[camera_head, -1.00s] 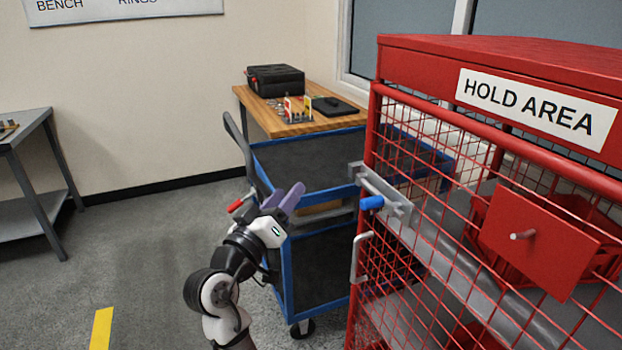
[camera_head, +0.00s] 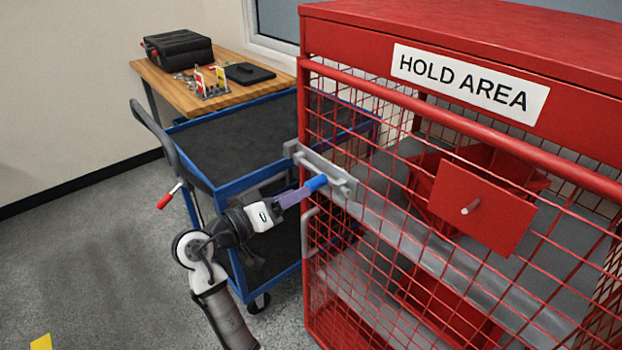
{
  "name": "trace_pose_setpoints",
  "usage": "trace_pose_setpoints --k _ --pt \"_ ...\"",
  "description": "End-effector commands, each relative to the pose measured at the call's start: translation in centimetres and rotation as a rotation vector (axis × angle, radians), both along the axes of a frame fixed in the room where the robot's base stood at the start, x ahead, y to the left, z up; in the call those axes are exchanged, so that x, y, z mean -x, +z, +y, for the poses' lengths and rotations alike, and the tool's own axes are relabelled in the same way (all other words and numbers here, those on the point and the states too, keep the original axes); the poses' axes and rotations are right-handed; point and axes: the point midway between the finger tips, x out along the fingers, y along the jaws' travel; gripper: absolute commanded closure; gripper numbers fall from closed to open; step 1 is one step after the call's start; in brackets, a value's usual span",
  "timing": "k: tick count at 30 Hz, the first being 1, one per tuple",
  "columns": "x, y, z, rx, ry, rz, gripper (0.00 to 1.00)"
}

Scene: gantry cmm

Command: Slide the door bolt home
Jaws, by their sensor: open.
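The door bolt (camera_head: 333,176) is a grey bar on a grey plate, mounted on the red mesh door of the cage marked HOLD AREA. Its blue knob (camera_head: 317,183) sticks out towards me. My gripper (camera_head: 308,187) is open, with its purple fingers pointing right and the tips at the blue knob. I cannot tell whether the fingers straddle the knob or only overlap it in the picture. A grey keeper (camera_head: 291,148) sits at the left post of the cage, close to the bolt's left end.
A blue-framed trolley (camera_head: 235,155) stands behind my arm, close to the cage. A grey door handle (camera_head: 310,232) is below the bolt. A red plate with a peg (camera_head: 478,208) hangs on the mesh at right. A wooden bench (camera_head: 215,100) is at the back.

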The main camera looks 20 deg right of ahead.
Motion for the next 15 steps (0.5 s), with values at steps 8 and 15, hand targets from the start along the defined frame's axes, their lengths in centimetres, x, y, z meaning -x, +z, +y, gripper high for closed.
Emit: trace_pose_setpoints --k 8,15 --pt "-1.6 0.2 -4.4 0.000 -0.001 0.001 0.55" --pt "-2.0 0.0 -5.5 -0.001 0.001 0.000 0.55"
